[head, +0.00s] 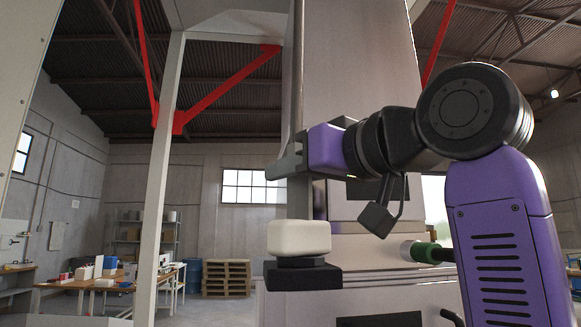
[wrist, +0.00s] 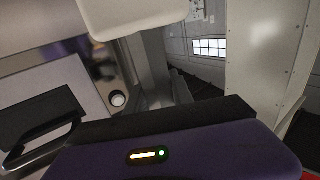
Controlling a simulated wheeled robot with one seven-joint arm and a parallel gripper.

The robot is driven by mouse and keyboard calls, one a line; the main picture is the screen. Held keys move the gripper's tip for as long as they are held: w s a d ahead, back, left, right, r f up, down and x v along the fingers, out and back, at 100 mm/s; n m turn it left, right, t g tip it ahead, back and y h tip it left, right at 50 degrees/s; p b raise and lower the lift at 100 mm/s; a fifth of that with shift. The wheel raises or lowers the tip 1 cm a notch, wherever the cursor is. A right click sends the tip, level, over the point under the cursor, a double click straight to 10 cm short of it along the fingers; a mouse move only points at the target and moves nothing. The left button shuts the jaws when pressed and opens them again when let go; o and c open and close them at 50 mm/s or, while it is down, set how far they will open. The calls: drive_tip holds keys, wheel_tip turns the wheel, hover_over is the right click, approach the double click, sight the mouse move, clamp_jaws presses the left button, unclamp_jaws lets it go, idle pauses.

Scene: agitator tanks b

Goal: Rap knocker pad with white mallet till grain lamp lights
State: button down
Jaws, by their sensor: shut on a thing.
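My gripper (head: 283,167) is shut on the upright grey handle (head: 299,200) of the white mallet in the head view. The white mallet's head (head: 298,238) is a rounded pale block at the lower end; it also shows at the top of the wrist view (wrist: 130,14). Directly below it in the picture is a dark round pad (head: 300,262) on a black block (head: 303,276), seemingly the knocker pad. I cannot tell whether mallet and pad touch. A small round white thing with a dark rim (wrist: 118,99) shows in the wrist view; I cannot tell whether it is the grain lamp or lit.
A tall pale tank or hopper (head: 355,85) stands behind my gripper. A green cylinder with a pale end (head: 425,251) lies level at right, near my arm. A pale post (head: 163,180) stands left. Workbenches (head: 95,282) and pallets (head: 226,277) are farther back.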

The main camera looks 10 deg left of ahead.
wheel_tip(320, 180, up, 5)
drive_tip(key=p, duration=0.4)
drive_tip(key=shift+r, duration=0.15)
idle(0.4)
